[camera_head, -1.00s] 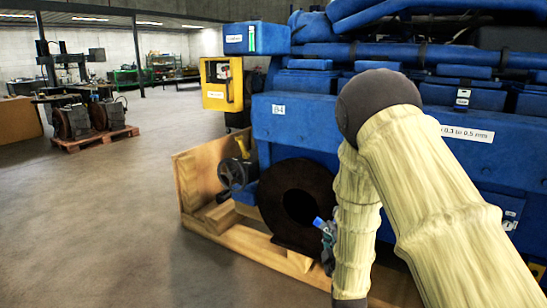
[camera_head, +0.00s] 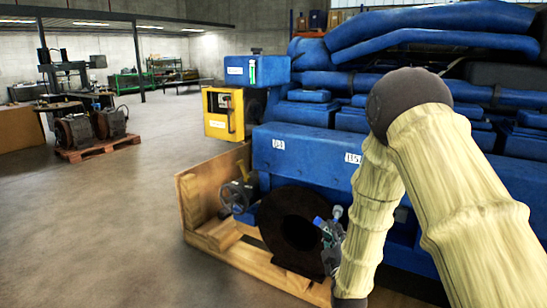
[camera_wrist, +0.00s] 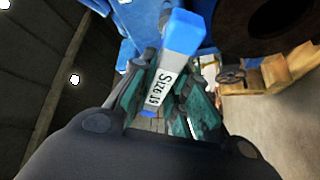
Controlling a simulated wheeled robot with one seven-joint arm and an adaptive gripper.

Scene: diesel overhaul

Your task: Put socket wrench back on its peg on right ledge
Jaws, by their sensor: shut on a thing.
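My gripper (camera_wrist: 168,112) is shut on the socket wrench (camera_wrist: 160,88), which has a blue end and a white label reading "Size 19". In the head view, my gripper (camera_head: 332,238) is in front of the blue engine's lower side, beside the large dark ring. The wrench's blue end (camera_head: 319,221) shows at its left, and a grey metal end (camera_head: 337,212) seems to stick up above it. My arm covers part of the engine to the right. I cannot make out the right ledge or its peg.
The blue engine (camera_head: 300,150) stands in a wooden cradle (camera_head: 255,265). A yellow box (camera_head: 224,113) and a blue box with a green-handled item (camera_head: 252,72) are at its left end. A pallet with machine parts (camera_head: 97,150) stands farther left.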

